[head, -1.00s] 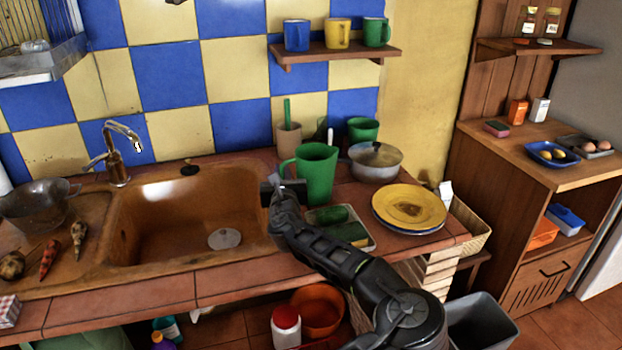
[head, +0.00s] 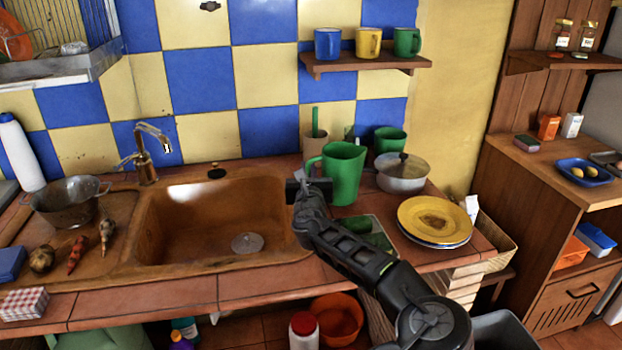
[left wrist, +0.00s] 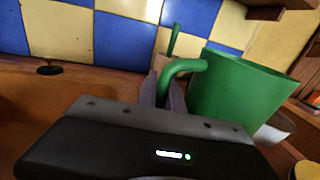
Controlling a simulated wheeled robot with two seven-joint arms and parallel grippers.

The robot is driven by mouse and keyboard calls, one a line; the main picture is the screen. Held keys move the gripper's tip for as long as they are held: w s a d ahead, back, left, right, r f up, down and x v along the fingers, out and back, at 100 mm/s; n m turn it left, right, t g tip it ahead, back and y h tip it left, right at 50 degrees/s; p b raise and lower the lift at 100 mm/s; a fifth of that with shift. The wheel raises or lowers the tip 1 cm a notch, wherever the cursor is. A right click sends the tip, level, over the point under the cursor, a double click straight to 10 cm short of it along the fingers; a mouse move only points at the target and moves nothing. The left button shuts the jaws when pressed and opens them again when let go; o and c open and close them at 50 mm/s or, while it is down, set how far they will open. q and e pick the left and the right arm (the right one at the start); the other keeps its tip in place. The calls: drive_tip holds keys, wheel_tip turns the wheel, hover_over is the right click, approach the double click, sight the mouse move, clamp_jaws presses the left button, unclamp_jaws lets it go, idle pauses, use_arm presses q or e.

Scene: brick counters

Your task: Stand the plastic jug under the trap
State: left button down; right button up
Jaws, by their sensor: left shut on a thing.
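The green plastic jug (head: 346,180) is upright over the counter, right of the sink basin, and seems slightly off the surface. My left gripper (head: 307,185) is shut on its handle, on the jug's left side. In the left wrist view the jug (left wrist: 240,98) fills the right, and its handle runs to between the fingers of my left gripper (left wrist: 163,90). The trap is not in view; the counter hides the space below the sink. My right gripper is not in view.
The sink basin (head: 215,225) lies left of the jug. Below the counter front, a red-lidded white jar (head: 303,337), orange bowl (head: 340,318) and bottles stand on the floor.

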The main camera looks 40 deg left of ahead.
use_arm(q)
wheel_tip(320, 180, up, 7)
drive_tip(key=shift+r+p, duration=0.15)
drive_tip(key=shift+p, duration=0.15)
idle(0.7)
